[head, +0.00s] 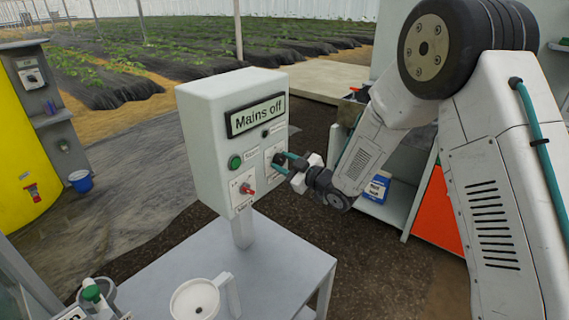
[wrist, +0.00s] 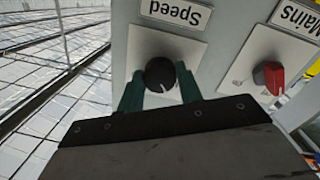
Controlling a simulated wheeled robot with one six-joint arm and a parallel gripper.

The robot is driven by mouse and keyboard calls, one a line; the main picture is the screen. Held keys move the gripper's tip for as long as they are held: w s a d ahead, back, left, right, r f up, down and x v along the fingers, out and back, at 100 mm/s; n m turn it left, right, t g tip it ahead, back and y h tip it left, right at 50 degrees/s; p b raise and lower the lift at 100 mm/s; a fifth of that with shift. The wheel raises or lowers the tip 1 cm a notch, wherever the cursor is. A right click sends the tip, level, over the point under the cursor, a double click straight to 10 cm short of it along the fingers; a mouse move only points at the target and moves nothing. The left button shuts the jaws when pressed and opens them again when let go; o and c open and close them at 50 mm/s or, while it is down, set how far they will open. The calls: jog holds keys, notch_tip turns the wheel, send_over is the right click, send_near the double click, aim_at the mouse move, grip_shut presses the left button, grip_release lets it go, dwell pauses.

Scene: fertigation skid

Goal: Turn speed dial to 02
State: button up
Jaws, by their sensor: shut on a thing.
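In the head view my gripper (head: 282,164) reaches the right part of the white control box front (head: 213,150), and the dial is mostly hidden behind the fingers. The numbers around the dial are not readable.
A red mains switch (wrist: 268,76) sits beside the dial; it also shows in the head view (head: 247,189). A green button (head: 235,162) is above it. The display (head: 256,115) reads "Mains off".

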jog(key=m, duration=0.3)
jog(key=shift+m+g, duration=0.3)
jog(key=shift+m, duration=1.7)
jog(key=o, duration=1)
jog(key=v, duration=0.8)
